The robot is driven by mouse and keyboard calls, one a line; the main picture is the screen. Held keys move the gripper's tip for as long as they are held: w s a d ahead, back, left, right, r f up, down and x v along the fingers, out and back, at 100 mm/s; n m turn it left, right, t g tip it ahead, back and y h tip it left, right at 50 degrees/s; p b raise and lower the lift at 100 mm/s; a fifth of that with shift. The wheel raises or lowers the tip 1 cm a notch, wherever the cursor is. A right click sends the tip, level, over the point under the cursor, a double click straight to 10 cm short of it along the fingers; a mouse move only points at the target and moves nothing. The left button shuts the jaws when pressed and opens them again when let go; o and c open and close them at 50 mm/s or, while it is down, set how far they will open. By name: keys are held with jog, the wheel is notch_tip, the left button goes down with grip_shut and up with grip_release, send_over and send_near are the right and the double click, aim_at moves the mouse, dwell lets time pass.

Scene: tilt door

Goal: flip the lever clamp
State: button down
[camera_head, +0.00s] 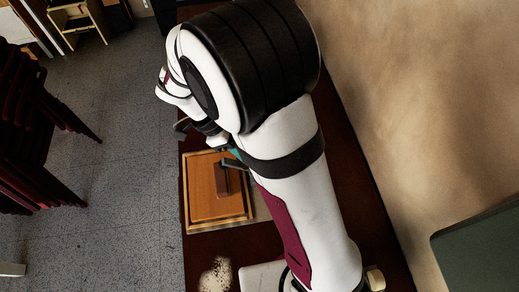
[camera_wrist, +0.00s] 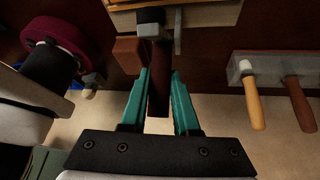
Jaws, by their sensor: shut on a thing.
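My gripper (camera_wrist: 160,73) has two teal fingers, shut around a long dark brown lever (camera_wrist: 159,95) in the wrist view. The lever runs up to a black and grey fitting (camera_wrist: 151,20) at the edge of a pale wooden frame (camera_wrist: 210,13). I take this for the lever clamp. In the head view my arm hides most of this area, and only a bit of teal finger (camera_head: 235,155) shows. A wooden door panel (camera_head: 205,205) in a light frame lies below it, with a brown block (camera_head: 222,182) on it.
A grey rack (camera_wrist: 275,65) at the right of the wrist view carries an orange-handled tool (camera_wrist: 252,107) and a brown-handled one (camera_wrist: 298,105). A plain wall stands right of the dark table (camera_head: 215,245). Stacked chairs (camera_head: 30,130) are on the floor at left.

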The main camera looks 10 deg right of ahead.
aim_at(226, 163)
jog(key=a+h, duration=0.1)
jog(key=h, duration=0.1)
jog(key=a+f+h, duration=0.1)
jog(key=a+h, duration=0.1)
jog(key=shift+a, duration=0.1)
jog(key=shift+a+f+m+g+h, duration=0.15)
jog(key=shift+a+f+h, duration=0.2)
jog(key=shift+h, duration=0.5)
jog(key=shift+a+f+m+g+h, duration=0.1)
jog(key=shift+a+f+m+h, duration=0.25)
jog(key=shift+h, duration=0.45)
jog(key=shift+a+f+g+h, duration=0.15)
jog(key=shift+a+h, duration=0.25)
jog(key=shift+h, duration=0.45)
jog(key=shift+f, duration=0.1)
jog(key=c, duration=0.7)
grip_release()
jog(key=shift+o, duration=0.2)
jog(key=shift+a, duration=0.1)
jog(key=v, duration=0.7)
jog(key=shift+a, duration=0.2)
